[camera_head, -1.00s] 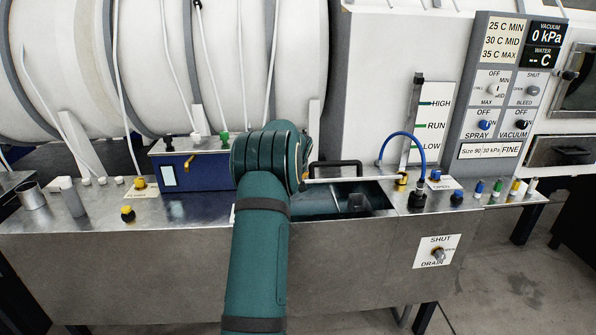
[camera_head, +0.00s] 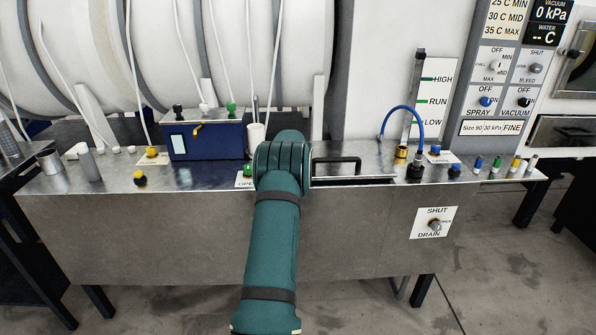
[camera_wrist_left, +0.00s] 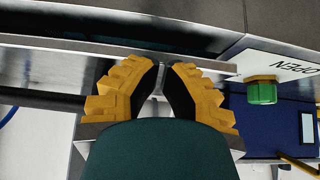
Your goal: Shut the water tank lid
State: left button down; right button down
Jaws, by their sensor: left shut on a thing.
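The water tank lid (camera_head: 378,169) is a flat metal plate with a black bar handle (camera_head: 337,164) in the head view. It lies almost level, and a thin dark gap (camera_head: 356,182) shows along its front edge. In the left wrist view the lid's edge (camera_wrist_left: 60,48) runs as a grey strip beside a dark gap. My left gripper (camera_wrist_left: 163,80) has its yellow fingers shut on this edge. In the head view my left arm hides the fingers and the lid's left part. My right gripper is not in view.
A blue box (camera_head: 206,140) stands left of my arm. A green knob (camera_wrist_left: 262,90) on a plate marked OPEN is close to the fingers. A blue hose (camera_head: 402,108) and a level gauge (camera_head: 434,100) stand to the right. The drain knob (camera_head: 434,225) is on the front panel.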

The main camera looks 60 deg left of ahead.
pick_arm(q)
jog(key=shift+f, duration=0.9)
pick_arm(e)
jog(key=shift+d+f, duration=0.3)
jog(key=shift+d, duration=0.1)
pick_arm(q)
jog(key=shift+s+d+f, duration=0.1)
jog(key=shift+d+f, duration=0.05)
jog(key=shift+f, duration=0.05)
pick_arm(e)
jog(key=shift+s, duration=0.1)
pick_arm(q)
jog(key=shift+r, duration=0.1)
